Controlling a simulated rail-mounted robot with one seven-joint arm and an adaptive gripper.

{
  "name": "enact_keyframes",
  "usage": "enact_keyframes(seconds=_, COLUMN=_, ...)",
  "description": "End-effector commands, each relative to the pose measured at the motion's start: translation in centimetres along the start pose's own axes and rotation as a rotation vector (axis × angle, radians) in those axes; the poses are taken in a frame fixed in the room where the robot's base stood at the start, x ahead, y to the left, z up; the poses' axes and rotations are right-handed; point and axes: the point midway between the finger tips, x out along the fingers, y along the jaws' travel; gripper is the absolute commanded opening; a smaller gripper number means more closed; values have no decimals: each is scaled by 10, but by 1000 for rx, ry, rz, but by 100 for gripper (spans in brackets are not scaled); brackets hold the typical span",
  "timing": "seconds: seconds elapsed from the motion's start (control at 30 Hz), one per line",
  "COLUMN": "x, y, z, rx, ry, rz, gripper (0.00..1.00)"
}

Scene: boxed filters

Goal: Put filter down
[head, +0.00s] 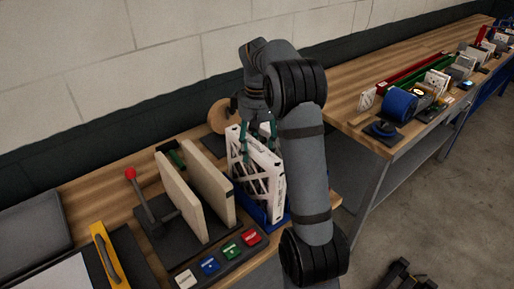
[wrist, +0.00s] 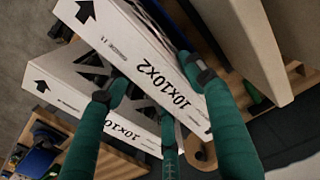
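Two white boxed filters with black print stand side by side on edge in a blue holder (head: 277,217). In the head view the left filter (head: 236,150) and the right filter (head: 268,180) are close together below my gripper (head: 258,130). In the wrist view the upper filter (wrist: 150,62) and lower filter (wrist: 75,85) both read "10x10x2". My gripper's green fingers (wrist: 150,82) straddle the upper filter, with one finger at its right side and two at the gap side. The fingers are spread, and contact with the filter is unclear.
Two beige panels (head: 178,200) stand upright left of the filters, beside a red-knobbed lever (head: 131,174). A row of coloured buttons (head: 231,251) lies in front. A round wooden disc (head: 219,115) is behind. A second bench (head: 350,118) carries a blue roll (head: 399,104).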

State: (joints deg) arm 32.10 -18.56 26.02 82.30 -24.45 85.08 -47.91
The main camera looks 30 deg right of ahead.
Motion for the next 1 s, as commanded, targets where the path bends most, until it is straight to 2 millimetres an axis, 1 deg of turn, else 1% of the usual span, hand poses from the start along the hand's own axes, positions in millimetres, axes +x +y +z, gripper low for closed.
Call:
enact_keyframes(seconds=0.03, x=0, y=0, z=0, rx=0, ry=0, rz=0, gripper=58)
enact_keyframes(seconds=0.2, x=0, y=0, z=0, rx=0, ry=0, rz=0, gripper=68)
enact_keyframes(seconds=0.47, x=-1, y=0, z=0, rx=0, ry=0, rz=0, gripper=68)
enact_keyframes(seconds=0.57, x=-7, y=0, z=0, rx=0, ry=1, rz=1, gripper=68)
enact_keyframes(seconds=0.67, x=-19, y=1, z=-1, rx=-1, ry=4, rz=3, gripper=68)
enact_keyframes(seconds=1.0, x=-94, y=1, z=-1, rx=1, ry=3, rz=2, gripper=68)
